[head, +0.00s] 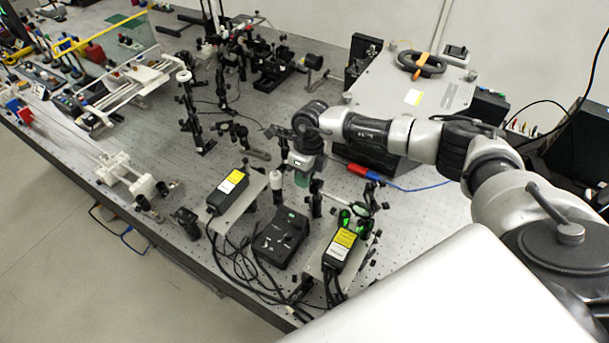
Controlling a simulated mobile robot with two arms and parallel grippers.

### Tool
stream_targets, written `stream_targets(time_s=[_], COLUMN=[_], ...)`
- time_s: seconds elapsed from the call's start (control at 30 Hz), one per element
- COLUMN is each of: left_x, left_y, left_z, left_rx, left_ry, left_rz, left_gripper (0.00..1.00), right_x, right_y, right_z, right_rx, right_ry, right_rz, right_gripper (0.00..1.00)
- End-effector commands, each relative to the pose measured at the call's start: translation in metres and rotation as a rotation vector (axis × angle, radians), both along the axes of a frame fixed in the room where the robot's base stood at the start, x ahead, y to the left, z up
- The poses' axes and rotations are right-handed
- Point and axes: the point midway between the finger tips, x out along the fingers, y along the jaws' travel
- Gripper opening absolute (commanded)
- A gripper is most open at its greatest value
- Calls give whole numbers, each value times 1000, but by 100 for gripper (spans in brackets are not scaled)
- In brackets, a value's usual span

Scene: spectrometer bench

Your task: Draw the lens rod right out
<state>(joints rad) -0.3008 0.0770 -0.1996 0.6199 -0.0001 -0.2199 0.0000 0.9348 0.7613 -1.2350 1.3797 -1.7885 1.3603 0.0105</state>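My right arm reaches in from the right over the optical bench (225,125). Its gripper (303,172) points down among the posts in the middle of the bench, with a green part at its lower end. The fingers are too small and too hidden by the wrist to show whether they are open or shut. A slim post with a pale upper part (277,184) stands just left of the gripper. A dark post (316,203) stands just below it to the right. I cannot tell which rod is the lens rod, nor whether the gripper touches one. My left gripper is out of view.
Two black boxes with yellow labels (229,184) (341,246) and a black device (281,238) stand near the front edge with loose cables. A large grey box (405,95) stands behind my arm. A red-and-blue tool (363,172) lies right of the gripper.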

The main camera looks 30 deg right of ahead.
Motion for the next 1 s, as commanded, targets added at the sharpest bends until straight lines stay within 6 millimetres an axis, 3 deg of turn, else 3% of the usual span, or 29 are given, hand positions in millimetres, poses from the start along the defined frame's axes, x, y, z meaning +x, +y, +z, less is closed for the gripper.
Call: stream_targets(time_s=[0.27,0.6,0.97,1.0], left_x=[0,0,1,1], left_y=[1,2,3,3], left_z=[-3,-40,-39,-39], left_rx=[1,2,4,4], left_ry=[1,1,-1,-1], left_rz=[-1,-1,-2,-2], left_gripper=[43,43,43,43], right_x=[2,36,40,40], right_y=[1,20,22,22], right_z=[-1,-3,2,2], right_rx=[0,-1,1,1], right_ry=[-1,-3,-5,-5], right_rz=[0,-1,-1,-1], right_gripper=[0,0,0,18])
